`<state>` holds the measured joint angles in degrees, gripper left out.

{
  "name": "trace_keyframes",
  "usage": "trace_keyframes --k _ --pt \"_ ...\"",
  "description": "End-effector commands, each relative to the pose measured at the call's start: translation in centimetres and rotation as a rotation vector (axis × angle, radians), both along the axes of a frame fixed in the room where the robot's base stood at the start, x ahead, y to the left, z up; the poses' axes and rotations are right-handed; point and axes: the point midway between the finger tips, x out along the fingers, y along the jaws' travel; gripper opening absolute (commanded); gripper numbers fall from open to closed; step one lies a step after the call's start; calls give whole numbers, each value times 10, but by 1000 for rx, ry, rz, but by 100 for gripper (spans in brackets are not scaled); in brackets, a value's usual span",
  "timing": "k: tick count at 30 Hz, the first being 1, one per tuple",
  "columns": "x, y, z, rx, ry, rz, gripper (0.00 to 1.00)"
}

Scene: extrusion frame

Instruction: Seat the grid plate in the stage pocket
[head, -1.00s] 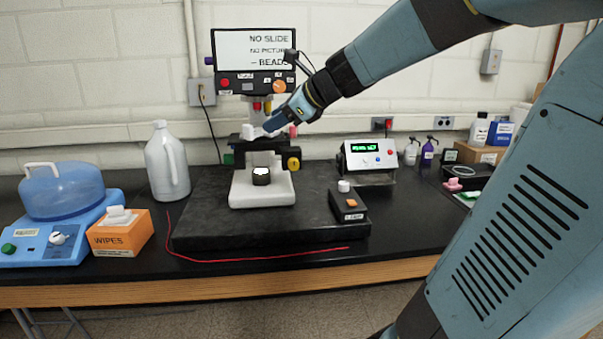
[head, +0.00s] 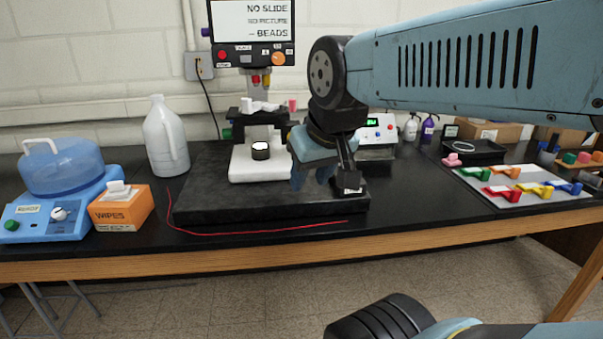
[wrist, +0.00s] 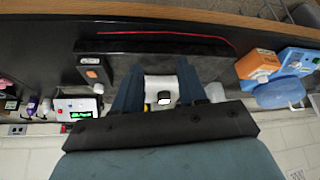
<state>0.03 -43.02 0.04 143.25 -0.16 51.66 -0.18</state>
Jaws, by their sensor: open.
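The microscope (head: 262,160) stands on the dark slab, with its black stage (head: 240,113) above a white base. Small white pieces (head: 258,106) sit on top of the stage. I cannot tell whether one is the grid plate, and the pocket is too small to make out. My gripper (head: 311,180) hangs fingers down, right of and in front of the stage, apart from it. In the wrist view my gripper (wrist: 159,66) shows two blue fingers spread with nothing held between them. The microscope's white base (wrist: 160,84) appears beyond the gap.
A monitor (head: 250,35) rises behind the stage. A black box with an orange button (wrist: 91,73) is near my gripper. A green-display unit (head: 378,130) stands right. A wipes box (head: 120,208) and jug (head: 166,137) stand left.

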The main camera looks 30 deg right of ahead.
Motion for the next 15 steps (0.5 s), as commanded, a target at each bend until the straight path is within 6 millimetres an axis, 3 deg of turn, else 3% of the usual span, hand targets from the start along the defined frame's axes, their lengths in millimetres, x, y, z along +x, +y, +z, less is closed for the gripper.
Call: trace_keyframes --k 5,12,15 --pt "0 0 0 2 0 -2 42" --pt "9 -2 -1 -96 67 81 64" --pt "20 -7 -2 -217 150 184 64"
